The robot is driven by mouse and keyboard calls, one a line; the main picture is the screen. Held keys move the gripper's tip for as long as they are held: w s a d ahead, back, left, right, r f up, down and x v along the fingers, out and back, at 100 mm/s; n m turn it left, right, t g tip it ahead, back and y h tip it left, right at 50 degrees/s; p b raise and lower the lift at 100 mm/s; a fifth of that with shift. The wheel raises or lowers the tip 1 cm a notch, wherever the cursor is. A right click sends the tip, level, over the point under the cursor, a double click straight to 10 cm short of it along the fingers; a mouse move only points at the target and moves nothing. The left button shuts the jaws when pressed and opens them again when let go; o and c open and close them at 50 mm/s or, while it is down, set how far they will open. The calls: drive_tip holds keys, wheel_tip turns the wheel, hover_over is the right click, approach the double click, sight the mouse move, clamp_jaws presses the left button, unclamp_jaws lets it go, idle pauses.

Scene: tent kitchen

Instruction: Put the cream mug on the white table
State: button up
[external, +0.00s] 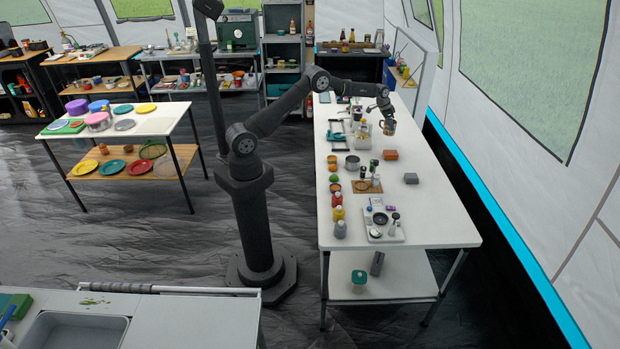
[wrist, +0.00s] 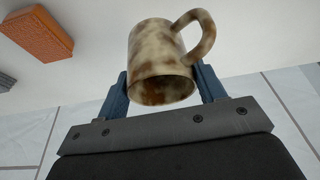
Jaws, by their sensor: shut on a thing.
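The cream mug (wrist: 158,52), mottled with brown, is between the two blue fingers of my gripper (wrist: 163,88) in the wrist view. My gripper is shut on it; its handle points up and right, and its open mouth faces the camera. In the external view the mug (external: 389,128) hangs under my gripper (external: 384,113), over the far part of the long white table (external: 440,215). I cannot tell whether it touches the tabletop. A second white-topped table (external: 160,119) stands at the left, with plates and bowls on it.
A terracotta block (external: 390,155) and a grey block (external: 411,178) lie on the long table near the mug. Pots, bottles and a tray (external: 384,226) crowd its left side. Its right side is mostly clear. The tent wall (external: 500,150) runs along the right.

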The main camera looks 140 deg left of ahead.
drive_tip(key=shift+s+a+f, duration=0.45)
drive_tip(key=shift+s+a, duration=0.05)
drive_tip(key=shift+a, duration=0.15)
drive_tip(key=shift+s+f, duration=0.1)
drive_tip(key=shift+f, duration=1.95)
drive_tip(key=shift+f, duration=0.15)
drive_tip(key=o, duration=1)
drive_tip(key=v, duration=1.2)
drive_tip(key=shift+a, duration=0.1)
